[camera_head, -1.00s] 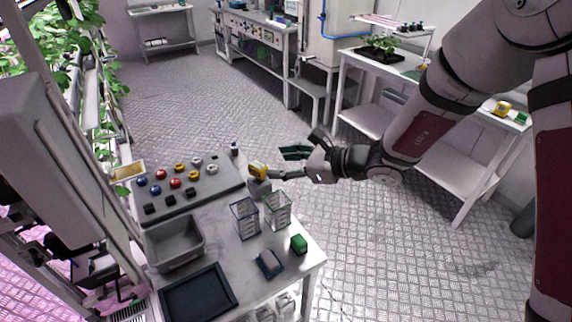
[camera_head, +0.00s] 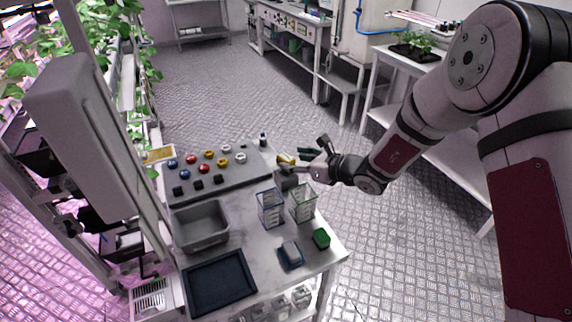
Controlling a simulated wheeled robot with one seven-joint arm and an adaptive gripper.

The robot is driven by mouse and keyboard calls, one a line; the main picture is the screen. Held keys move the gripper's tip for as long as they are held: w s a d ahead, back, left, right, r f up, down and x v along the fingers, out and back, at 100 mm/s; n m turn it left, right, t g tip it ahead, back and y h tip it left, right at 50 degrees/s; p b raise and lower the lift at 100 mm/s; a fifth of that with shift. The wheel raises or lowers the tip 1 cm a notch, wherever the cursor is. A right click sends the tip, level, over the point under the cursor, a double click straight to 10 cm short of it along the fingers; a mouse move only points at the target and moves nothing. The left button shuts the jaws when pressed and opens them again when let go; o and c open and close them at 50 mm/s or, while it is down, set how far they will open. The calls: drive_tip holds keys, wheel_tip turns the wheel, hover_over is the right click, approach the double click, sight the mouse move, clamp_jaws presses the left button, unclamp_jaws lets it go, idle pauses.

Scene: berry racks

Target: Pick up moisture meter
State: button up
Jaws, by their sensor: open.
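A small yellow device with a dark part (camera_head: 286,159), which looks like the moisture meter, sits at the back right edge of the grey work table (camera_head: 252,246). A grey block (camera_head: 287,181) shows just below it. My gripper (camera_head: 301,160) is open and comes in from the right, level with the tabletop's back right edge. Its fingers point left, with their tips at or around the yellow device. The fingers partly cover the device, and I cannot tell whether they touch it.
A panel (camera_head: 222,179) with several coloured knobs lies left of the device. Two clear containers, one blue-edged (camera_head: 271,209) and one green-edged (camera_head: 303,204), stand close in front. A grey bin (camera_head: 201,228), black tray (camera_head: 219,284), blue-grey item (camera_head: 291,254) and green block (camera_head: 321,238) are nearer.

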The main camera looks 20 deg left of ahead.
sight(289, 158)
drive_tip(key=x, duration=0.4)
drive_tip(key=shift+a, duration=0.25)
clamp_jaws()
